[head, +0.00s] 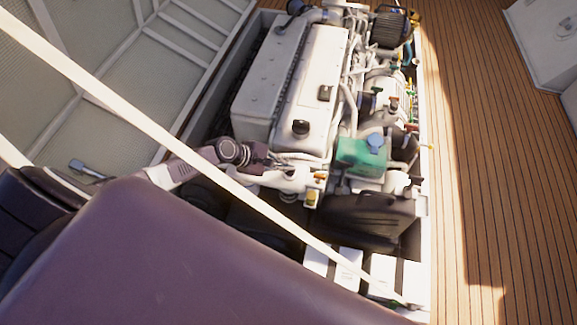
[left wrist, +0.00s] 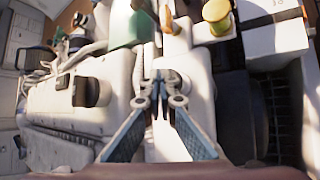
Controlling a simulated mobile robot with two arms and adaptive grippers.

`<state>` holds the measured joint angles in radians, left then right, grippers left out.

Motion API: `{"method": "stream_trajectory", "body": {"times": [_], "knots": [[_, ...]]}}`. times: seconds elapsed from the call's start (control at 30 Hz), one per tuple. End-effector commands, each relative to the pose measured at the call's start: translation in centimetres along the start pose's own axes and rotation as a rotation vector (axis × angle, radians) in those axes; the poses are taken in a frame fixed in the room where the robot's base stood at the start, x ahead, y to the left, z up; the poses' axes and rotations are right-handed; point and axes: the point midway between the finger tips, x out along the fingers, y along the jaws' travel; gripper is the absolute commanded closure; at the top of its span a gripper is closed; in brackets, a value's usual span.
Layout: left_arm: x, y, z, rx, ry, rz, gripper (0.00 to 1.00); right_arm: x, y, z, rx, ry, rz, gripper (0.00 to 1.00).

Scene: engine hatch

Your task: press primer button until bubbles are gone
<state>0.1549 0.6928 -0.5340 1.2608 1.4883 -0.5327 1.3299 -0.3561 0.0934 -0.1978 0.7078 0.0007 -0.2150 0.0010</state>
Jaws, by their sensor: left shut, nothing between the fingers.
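My left gripper (head: 272,162) reaches in from the left over the front end of the white engine (head: 318,85). It is shut and empty. In the left wrist view its fingertips (left wrist: 161,84) meet above a white engine part. A yellow-topped knob (head: 311,197) sits just right of and below the gripper in the head view. It also shows at the top of the left wrist view (left wrist: 216,12), beside a small orange part (left wrist: 167,20), both apart from the fingertips. I cannot tell which is the primer button. No bubbles are discernible. My right gripper is out of view.
A green tank with a blue cap (head: 362,153) stands right of the gripper. White boxes (head: 383,272) lie at the hatch's near end. A pale bar (head: 150,120) crosses diagonally in front of the hatch. Clear wooden deck (head: 490,150) lies on the right.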

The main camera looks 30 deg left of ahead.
Motion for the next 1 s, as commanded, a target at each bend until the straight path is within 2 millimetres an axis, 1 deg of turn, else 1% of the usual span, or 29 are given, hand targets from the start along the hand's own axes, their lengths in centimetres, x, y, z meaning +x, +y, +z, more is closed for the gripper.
{"method": "stream_trajectory", "body": {"times": [0.03,0.07,0.47,0.83,1.0], "knots": [[0.3,-0.4,-0.3,-0.001,0.002,-0.004,1.00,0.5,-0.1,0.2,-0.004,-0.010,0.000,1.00],[0.2,-0.3,-0.2,0.000,0.002,-0.004,1.00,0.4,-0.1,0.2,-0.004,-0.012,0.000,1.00],[-1.3,1.0,1.5,-0.001,-0.001,-0.003,1.00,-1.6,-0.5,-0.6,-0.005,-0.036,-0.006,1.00],[-1.4,1.3,1.7,-0.001,-0.001,-0.001,1.00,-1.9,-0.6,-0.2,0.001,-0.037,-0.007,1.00],[-2.2,1.9,2.2,-0.001,-0.001,0.000,1.00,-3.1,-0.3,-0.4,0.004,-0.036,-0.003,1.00]]}}
